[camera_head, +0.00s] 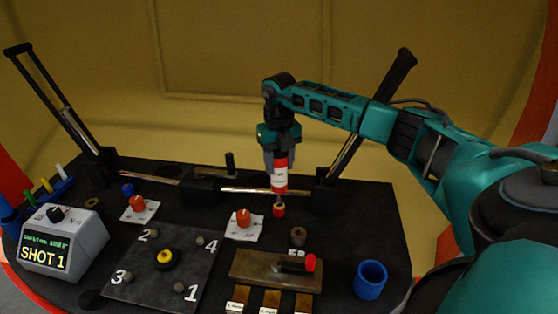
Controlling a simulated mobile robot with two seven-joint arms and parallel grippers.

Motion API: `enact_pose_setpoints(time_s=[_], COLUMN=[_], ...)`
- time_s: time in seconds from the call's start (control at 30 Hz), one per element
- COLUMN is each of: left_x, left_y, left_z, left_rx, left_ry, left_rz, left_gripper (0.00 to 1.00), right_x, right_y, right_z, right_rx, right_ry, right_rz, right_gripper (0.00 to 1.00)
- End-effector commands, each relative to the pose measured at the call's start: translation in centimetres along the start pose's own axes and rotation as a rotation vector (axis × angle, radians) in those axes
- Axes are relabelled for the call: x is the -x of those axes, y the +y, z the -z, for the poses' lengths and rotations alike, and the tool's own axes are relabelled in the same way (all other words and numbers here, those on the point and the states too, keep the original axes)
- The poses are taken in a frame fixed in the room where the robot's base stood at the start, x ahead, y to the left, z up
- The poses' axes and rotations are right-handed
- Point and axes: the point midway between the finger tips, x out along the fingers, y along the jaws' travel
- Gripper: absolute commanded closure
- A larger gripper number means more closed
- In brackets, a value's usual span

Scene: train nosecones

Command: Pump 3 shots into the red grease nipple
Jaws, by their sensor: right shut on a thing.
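My right gripper (279,158) points down over the middle of the table, shut on a red-and-white cylindrical tool (280,176). A thin dark stem runs down from the tool to a small red-and-yellow end piece (278,210). I cannot tell whether this piece is part of the tool or stands on the table. A red-orange knob-like part (243,217) sits on a white card just left of it, and a similar one (138,203) sits farther left. I cannot tell which red part is the grease nipple. A grey box's display (45,252) reads "SHOT 1". My left gripper is out of view.
A dark numbered plate (140,287) with a yellow knob (165,259) lies front left. A brown block (250,266) with a red-tipped handle (310,263) and a blue cup (370,279) are front right. Tall black-handled levers rise at both back sides.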

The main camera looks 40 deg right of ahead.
Motion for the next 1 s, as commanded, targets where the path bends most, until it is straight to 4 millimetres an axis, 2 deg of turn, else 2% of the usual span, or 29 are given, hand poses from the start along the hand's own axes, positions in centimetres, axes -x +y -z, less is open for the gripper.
enact_pose_setpoints(time_s=[0.53, 1.0], left_x=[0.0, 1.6], left_y=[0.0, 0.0], left_z=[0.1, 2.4], left_rx=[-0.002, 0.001], left_ry=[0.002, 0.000], left_rz=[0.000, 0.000], left_gripper=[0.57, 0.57], right_x=[-0.3, 3.0], right_y=[0.0, 0.0], right_z=[0.0, -0.1], right_rx=[0.000, 0.000], right_ry=[-0.001, -0.002], right_rz=[-0.001, -0.001], right_gripper=[0.88, 0.88])
